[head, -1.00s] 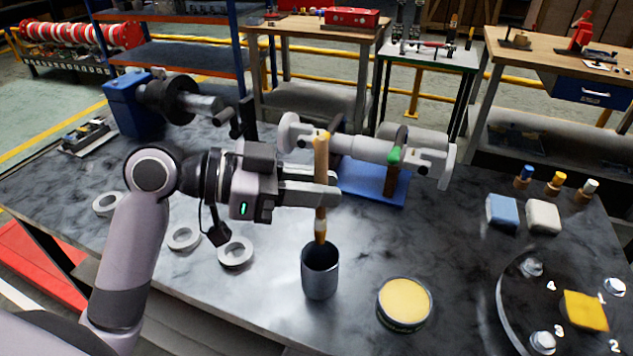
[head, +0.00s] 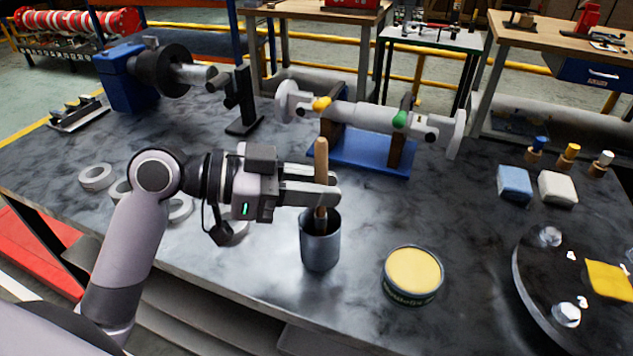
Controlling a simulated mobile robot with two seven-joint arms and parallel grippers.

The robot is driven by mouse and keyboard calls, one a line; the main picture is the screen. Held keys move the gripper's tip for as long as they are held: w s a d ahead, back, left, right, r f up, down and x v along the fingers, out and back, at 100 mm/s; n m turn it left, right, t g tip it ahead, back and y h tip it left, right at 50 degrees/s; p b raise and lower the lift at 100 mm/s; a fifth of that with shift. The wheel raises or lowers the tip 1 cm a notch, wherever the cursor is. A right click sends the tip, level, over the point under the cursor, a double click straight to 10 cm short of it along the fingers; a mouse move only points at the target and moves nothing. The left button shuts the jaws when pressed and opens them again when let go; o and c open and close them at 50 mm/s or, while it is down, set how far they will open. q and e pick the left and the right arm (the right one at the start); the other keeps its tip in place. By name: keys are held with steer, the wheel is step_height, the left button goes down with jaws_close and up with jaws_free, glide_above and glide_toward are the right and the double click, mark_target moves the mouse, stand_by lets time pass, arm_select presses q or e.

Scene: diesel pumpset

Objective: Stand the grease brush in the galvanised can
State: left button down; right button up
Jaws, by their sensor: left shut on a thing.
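The grease brush (head: 321,163) has a wooden handle and stands close to upright. My left gripper (head: 325,196) is shut on its handle. The galvanised can (head: 320,252) is a grey open-topped cylinder on the bench, directly below the gripper. The brush's lower end is inside the can's mouth and hidden by its wall; I cannot tell if it touches the bottom. My right gripper is not in view.
A yellow-topped grease tin (head: 413,272) stands right of the can. Pale rings (head: 97,177) lie at the left. A shaft on a blue stand (head: 365,150) is behind. A dark round flange (head: 560,280) is at the right.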

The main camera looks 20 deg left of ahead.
arm_select(q)
steer(key=shift+f, duration=0.2)
steer(key=c, duration=0.9)
jaws_free()
steer(key=b+v, duration=0.1)
steer(key=v, duration=0.6)
